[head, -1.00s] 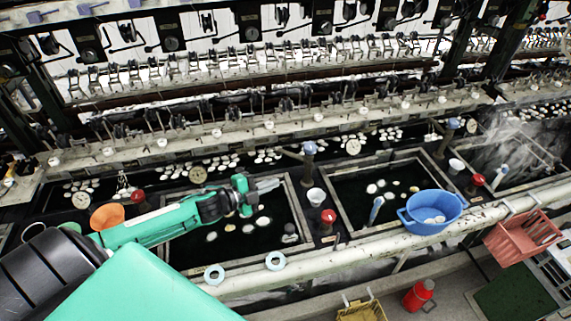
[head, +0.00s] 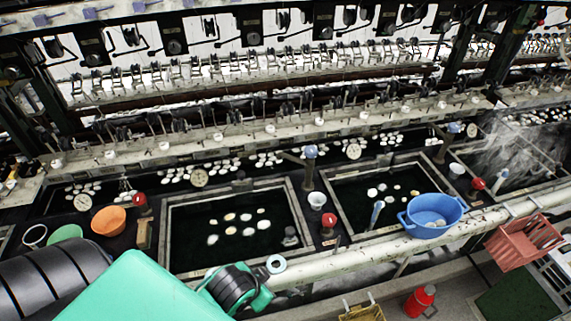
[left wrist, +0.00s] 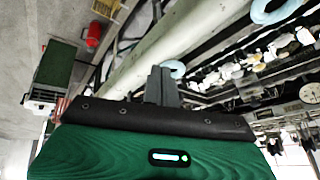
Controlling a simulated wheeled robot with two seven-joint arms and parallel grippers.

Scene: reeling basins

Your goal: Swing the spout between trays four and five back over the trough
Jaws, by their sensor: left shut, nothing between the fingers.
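A spout with a blue knob (head: 310,152) stands between the two middle trays, its short arm pointing left along the back of the left tray (head: 165,235). A second blue-knobbed spout (head: 453,127) stands farther right, behind the gap beside the right tray (head: 333,205). I cannot tell which pair is four and five. The trough (head: 240,173) seems to be the dark strip behind the trays, with white cocoons in it. My right gripper is not in view.
A blue basin (head: 432,216) sits at the right tray's front edge. Red-knobbed valves (head: 329,220), a white cup (head: 317,200) and an orange bowl (head: 109,220) stand between trays. Steam rises at right.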

